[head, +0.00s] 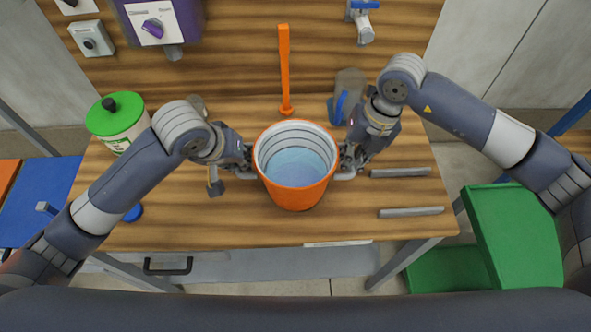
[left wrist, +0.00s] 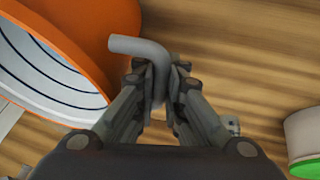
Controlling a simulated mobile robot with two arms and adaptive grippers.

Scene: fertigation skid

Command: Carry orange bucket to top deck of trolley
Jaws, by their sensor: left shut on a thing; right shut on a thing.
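The orange bucket (head: 297,195) is at the middle of the wooden bench in the head view, upright, with a pale ringed inside and clear bluish liquid in it. A grey side handle sticks out on each side. My left gripper (head: 247,165) is shut on the left handle; the left wrist view shows its fingers closed around the bent grey handle (left wrist: 150,50) beside the bucket wall (left wrist: 95,22). My right gripper (head: 348,165) is shut on the right handle. I cannot tell whether the bucket touches the bench. No trolley can be identified for certain.
A white tub with a green lid (head: 115,115) stands at the bench's left. An orange upright bar (head: 285,70) is behind the bucket, with a blue-grey bottle (head: 347,95) nearby. Two grey bars (head: 411,212) lie right. A green bin (head: 515,235) is at lower right.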

